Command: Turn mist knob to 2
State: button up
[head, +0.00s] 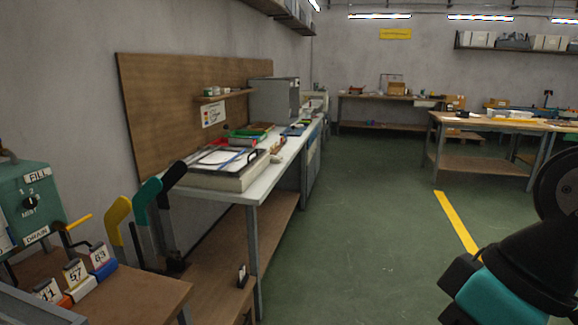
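The mist knob (30,202) is a small round black knob on the front of a green control box (48,178) at the far left of the head view. The digits 1 and 2 stand above it and the word MIST below it. A pale mark shows on the knob, but it is too small to tell which digit it points to. The box also carries a FILL label above and a DRAIN label below. My gripper is not in view. Black and teal parts of my arm show at the lower right, far from the knob.
A yellow lever (78,222) sticks out beside the box. Numbered tags (76,272) stand on the wooden bench (135,298) below. A long workbench (262,185) runs behind.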

aim_at(30, 204)
jog(key=u, duration=2)
jog(key=k, duration=0.35)
jog(key=z, duration=1.1)
jog(key=i, duration=1.35)
jog(key=u, duration=0.55)
